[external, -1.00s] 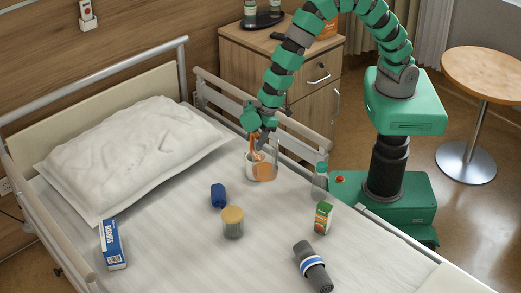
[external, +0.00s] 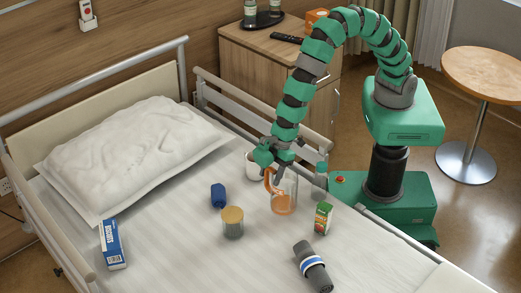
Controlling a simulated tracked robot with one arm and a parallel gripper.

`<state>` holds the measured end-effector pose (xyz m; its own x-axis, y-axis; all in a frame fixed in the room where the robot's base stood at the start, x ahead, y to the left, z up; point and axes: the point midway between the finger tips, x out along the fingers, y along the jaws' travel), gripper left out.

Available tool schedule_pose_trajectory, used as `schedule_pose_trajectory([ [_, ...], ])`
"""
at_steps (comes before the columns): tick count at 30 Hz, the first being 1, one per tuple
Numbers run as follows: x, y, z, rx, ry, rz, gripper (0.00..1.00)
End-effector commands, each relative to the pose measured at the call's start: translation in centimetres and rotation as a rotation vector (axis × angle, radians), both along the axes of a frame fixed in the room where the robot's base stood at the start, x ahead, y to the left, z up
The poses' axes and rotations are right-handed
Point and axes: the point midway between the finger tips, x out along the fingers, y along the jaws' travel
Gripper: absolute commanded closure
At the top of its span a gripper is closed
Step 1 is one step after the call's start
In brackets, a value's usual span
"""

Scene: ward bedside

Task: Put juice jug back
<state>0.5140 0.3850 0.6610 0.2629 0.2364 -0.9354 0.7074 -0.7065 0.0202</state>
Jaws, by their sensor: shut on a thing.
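The juice jug (external: 285,202) is a clear jug with orange juice low in it and an orange handle. It is upright over the bed near the right side rail. My gripper (external: 272,172) is at the jug's handle and is shut on it. I cannot tell whether the jug's base touches the sheet. A white mug (external: 252,163) stands behind the jug to the left, partly hidden by the arm and gripper.
A juice carton (external: 323,218) and a clear bottle (external: 320,182) stand right of the jug. A lidded jar (external: 232,222), blue cylinder (external: 218,195), grey tumbler (external: 312,266) and blue box (external: 112,243) are on the bed.

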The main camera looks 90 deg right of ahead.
Motion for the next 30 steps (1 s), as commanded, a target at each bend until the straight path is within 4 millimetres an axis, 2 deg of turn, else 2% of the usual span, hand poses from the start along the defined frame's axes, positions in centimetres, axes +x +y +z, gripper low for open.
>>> schedule_pose_trajectory([
  [12, 0.0, 0.0, -4.0, 0.0, 0.0, 0.0, 0.9],
  [22, 0.0, 0.0, -4.1, 0.001, 0.0, -0.001, 0.9],
  [23, 0.0, 0.0, -4.1, 0.001, 0.0, -0.001, 0.45],
  [24, 0.0, 0.0, -4.1, 0.001, 0.0, -0.001, 0.34],
  [25, 0.0, 0.0, -4.1, 0.001, 0.0, -0.001, 0.29],
  [30, 0.0, 0.0, -4.1, 0.001, -0.001, 0.0, 0.29],
])
